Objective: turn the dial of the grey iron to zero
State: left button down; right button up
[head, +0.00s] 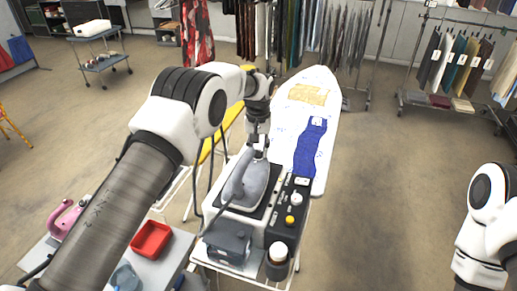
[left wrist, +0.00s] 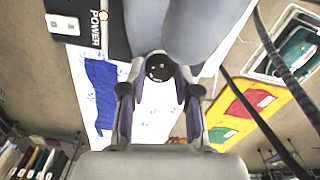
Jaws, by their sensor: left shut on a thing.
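The grey iron (head: 252,184) sits on the dark rest of the station at the near end of the ironing board. My left gripper (head: 259,148) reaches down onto the far end of the iron. In the left wrist view the iron's grey body (left wrist: 187,32) fills the top middle. A dark round dial (left wrist: 160,68) with small light marks lies between the fingertips of my left gripper (left wrist: 160,88), which is shut on it. The marks are too small to read. My right gripper is out of view.
The ironing board (head: 322,85) bears a blue cloth (head: 310,147) and a tan cloth (head: 308,95). A control panel with a yellow button (head: 290,220) lies right of the iron. A red tray (head: 151,240) and a pink iron (head: 67,218) stand left.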

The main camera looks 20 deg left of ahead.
pick_arm(q)
jog(key=shift+f, duration=0.15)
jog(key=c, duration=1)
grip_release()
jog(key=shift+o, duration=0.9)
jog(key=shift+a, duration=0.15)
jog(key=shift+w+a+f, duration=0.1)
jog(key=shift+w, duration=0.05)
notch_tip(320, 180, up, 12)
